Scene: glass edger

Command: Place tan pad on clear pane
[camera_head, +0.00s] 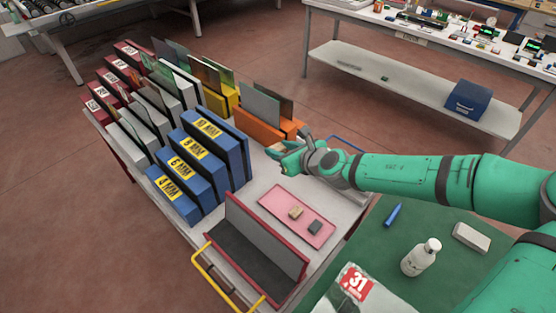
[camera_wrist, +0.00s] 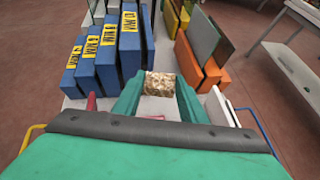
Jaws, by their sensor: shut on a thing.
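My gripper (camera_wrist: 160,92) is shut on a tan, speckled pad (camera_wrist: 160,82), which sits between the two green fingertips in the wrist view. In the head view my gripper (camera_head: 284,150) reaches left over the cart, just in front of the orange rack (camera_head: 262,131); the held pad cannot be made out there. Thin upright panes stand in the racks, among them a grey pane (camera_head: 260,104) in the orange rack and a greenish pane (camera_wrist: 202,35) in the wrist view. I cannot tell which pane is the clear one.
A pink tray (camera_head: 275,205) holds a tan block (camera_head: 296,212) and a dark grey block (camera_head: 315,227). Blue racks (camera_head: 205,150) stand left of my gripper. A red-edged angled stand (camera_head: 262,235) is at the cart's front. A bottle (camera_head: 421,258) stands on the green mat.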

